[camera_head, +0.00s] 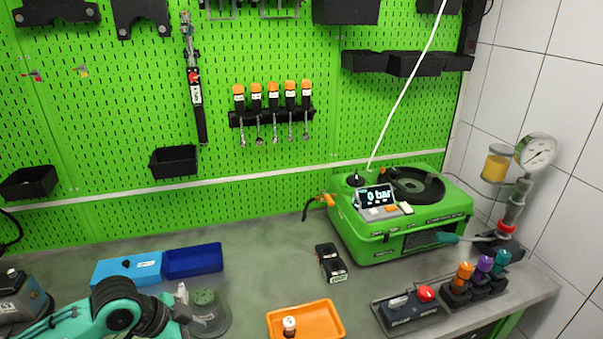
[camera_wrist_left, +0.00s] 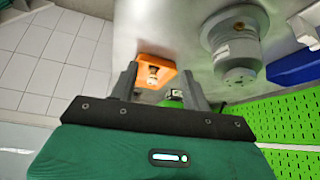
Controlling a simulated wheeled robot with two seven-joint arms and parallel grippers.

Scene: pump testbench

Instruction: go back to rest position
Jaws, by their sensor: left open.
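My left arm (camera_head: 122,308) comes in at the bottom left of the head view. My left gripper (camera_wrist_left: 162,82) is open, with its two dark fingers apart and nothing between them that I can see held. In the head view only part of its fingers shows, beside a grey-green jar (camera_head: 208,312). In the left wrist view the same jar (camera_wrist_left: 235,45) stands to the right of the fingers. An orange tray (camera_head: 306,320) with a small white-topped part (camera_head: 289,325) lies to the right of the gripper. My right gripper is not in view.
Blue bins (camera_head: 193,261) lie behind the arm. A green pump tester (camera_head: 402,215) reading "0 bar" stands at right, with a gauge stand (camera_head: 513,205) beside it. A black double block (camera_head: 331,262) and a red-button box (camera_head: 407,308) are on the bench. Bench between bins and tester is mostly clear.

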